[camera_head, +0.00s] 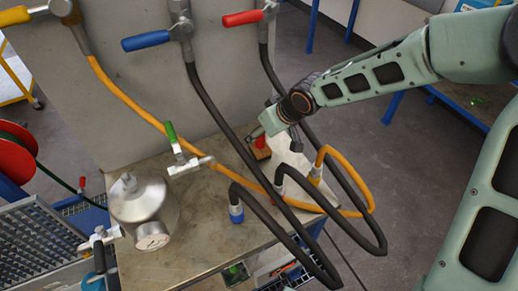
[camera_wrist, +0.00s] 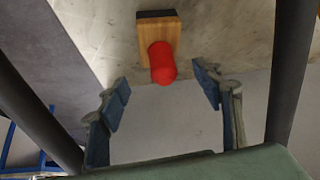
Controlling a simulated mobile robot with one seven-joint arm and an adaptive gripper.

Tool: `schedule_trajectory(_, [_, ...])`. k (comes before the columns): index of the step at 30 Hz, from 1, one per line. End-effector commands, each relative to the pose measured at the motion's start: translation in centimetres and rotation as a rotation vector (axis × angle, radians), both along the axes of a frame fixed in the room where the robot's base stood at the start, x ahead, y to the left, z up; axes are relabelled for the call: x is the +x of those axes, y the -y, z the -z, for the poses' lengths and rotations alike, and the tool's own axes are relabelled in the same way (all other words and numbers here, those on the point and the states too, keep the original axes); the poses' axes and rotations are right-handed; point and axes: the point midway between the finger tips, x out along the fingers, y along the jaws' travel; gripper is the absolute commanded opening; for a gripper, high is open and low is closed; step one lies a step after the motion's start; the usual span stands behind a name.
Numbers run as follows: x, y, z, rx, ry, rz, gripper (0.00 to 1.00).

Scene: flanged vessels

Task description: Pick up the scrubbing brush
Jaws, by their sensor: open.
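The scrubbing brush has a wooden block, a red knob and a dark underside. It lies on the worktop in the head view (camera_head: 261,153), partly behind my gripper and close to the hoses. In the wrist view the brush (camera_wrist: 156,38) is at the top centre, its red knob pointing toward me. My gripper (camera_wrist: 163,82) is open and empty, its fingers spread left and right of the knob's line, short of the brush. In the head view my gripper (camera_head: 275,137) hovers just above the brush; I see no contact.
Black hoses and an orange hose (camera_head: 130,100) loop around the worktop (camera_head: 190,235) beside the brush; dark hoses flank my fingers in the wrist view. A metal vessel (camera_head: 141,200) with a gauge stands left. A pale panel (camera_head: 120,125) rises behind. Open floor lies right.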

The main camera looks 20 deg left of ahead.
Motion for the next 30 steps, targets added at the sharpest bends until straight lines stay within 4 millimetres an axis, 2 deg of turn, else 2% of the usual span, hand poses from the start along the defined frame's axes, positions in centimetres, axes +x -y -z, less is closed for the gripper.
schedule_trajectory(7, [0.4,-0.8,1.6,0.000,0.000,0.000,0.60])
schedule_trajectory(15, [1.1,-2.5,4.9,0.000,0.000,-0.001,0.60])
schedule_trajectory(25, [1.4,-2.8,5.3,0.000,0.000,0.001,0.60])
schedule_trajectory(30, [1.4,-2.8,5.3,0.000,0.000,0.001,0.41])
